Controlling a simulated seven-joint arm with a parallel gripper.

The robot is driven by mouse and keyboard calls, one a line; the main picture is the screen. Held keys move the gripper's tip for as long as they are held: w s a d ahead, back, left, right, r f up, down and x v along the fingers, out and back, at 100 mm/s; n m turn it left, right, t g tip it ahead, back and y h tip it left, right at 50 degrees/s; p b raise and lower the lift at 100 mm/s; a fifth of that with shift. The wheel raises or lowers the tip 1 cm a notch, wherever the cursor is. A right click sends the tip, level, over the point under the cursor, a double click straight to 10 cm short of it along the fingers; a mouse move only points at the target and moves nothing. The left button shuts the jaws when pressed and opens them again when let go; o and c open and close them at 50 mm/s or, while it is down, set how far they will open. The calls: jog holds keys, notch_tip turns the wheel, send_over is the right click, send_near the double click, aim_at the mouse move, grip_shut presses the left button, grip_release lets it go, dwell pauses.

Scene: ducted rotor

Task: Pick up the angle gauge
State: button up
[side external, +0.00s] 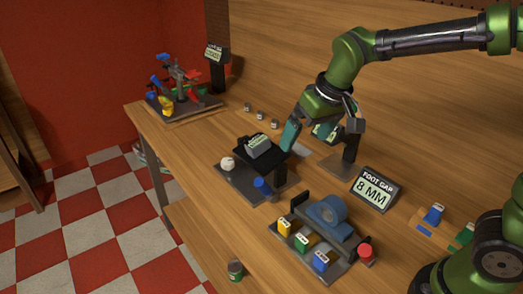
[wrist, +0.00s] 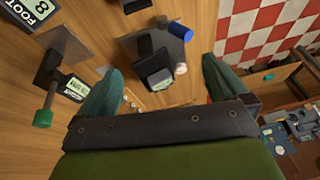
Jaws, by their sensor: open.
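What looks like the angle gauge (side external: 258,146) is a small grey box with a pale green screen, resting on a black platform (side external: 240,160) in the side view. Its screen text is too small to read. It also shows in the wrist view (wrist: 160,78), between the two fingers in the picture. My gripper (side external: 307,133) is open, its teal fingers apart and empty, above the bench and to the right of the gauge in the side view. I cannot tell its exact height above the gauge.
A white ball (side external: 227,163) and a blue knob (side external: 262,186) sit by the platform. A post stand (side external: 350,148) is close behind the gripper. The "FOOT GAP 8 MM" sign (side external: 375,189) and a tray of coloured blocks (side external: 302,262) lie in front. A rotor model (side external: 178,85) stands far left.

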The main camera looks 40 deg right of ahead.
aim_at(257, 141)
jog(key=w+a+n+h, duration=0.15)
jog(key=w+h, duration=0.25)
jog(key=w, duration=1.1)
jog(key=shift+t, duration=0.3)
jog(key=x, duration=0.9)
jog(key=shift+s+d+f, duration=0.1)
jog(key=shift+d+f, duration=0.05)
jog(key=shift+f, duration=0.2)
jog(key=shift+w+x, duration=0.15)
jog(key=shift+x, duration=1.4)
jog(key=shift+w+x, duration=0.1)
jog(key=shift+x, duration=1.45)
